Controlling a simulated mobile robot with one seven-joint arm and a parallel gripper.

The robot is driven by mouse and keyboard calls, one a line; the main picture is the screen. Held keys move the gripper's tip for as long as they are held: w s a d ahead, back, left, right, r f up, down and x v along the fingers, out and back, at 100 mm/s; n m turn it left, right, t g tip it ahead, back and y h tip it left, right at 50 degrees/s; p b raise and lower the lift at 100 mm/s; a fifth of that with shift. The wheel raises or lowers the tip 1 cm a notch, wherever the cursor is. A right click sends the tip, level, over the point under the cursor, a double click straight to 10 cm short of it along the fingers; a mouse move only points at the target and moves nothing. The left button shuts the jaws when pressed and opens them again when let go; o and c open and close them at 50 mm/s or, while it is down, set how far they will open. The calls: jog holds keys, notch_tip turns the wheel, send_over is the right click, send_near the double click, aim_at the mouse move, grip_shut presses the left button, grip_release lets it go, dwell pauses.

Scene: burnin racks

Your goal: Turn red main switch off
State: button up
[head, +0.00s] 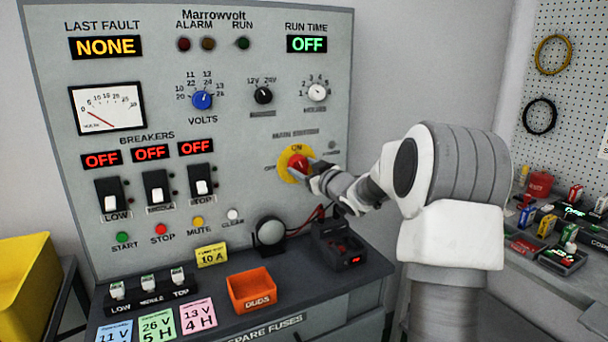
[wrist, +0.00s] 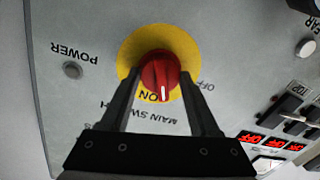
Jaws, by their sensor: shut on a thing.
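The red main switch (head: 298,162) is a round knob on a yellow disc (head: 284,169) at the right of the grey panel, with ON above it and OFF to its left. It also shows in the wrist view (wrist: 160,72), where the panel appears upside down. The knob's white mark points close to the ON label, slightly toward the OFF side. My gripper (head: 309,171) is shut on the knob, with one finger on each side of it in the wrist view (wrist: 160,79). In the head view my gripper hides part of the knob and disc.
The POWER lamp (wrist: 72,70) beside the disc looks grey and unlit. Three breakers (head: 155,187) read OFF, and the RUN TIME display (head: 307,44) reads OFF. A black fuse tester-like box (head: 340,247) and an orange DUDS bin (head: 251,291) stand on the ledge below.

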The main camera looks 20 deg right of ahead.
jog(key=n+b, duration=0.4)
jog(key=n, duration=0.2)
jog(key=shift+a+h, duration=0.15)
jog(key=shift+h, duration=0.15)
jog(key=n+b, duration=0.3)
jog(key=n, duration=0.1)
jog(key=shift+n+h+b, duration=0.3)
jog(key=shift+n+b, duration=0.25)
jog(key=shift+n, duration=0.35)
jog(key=shift+r, duration=0.1)
jog(key=o, duration=1.4)
jog(key=shift+g, duration=0.3)
jog(key=shift+c, duration=0.2)
jog(key=s+r+p, duration=0.1)
jog(key=s+p, duration=0.1)
jog(key=s, duration=1.5)
jog(key=shift+s+d+r, duration=0.15)
jog(key=shift+s+d, duration=0.05)
jog(key=shift+d, duration=0.05)
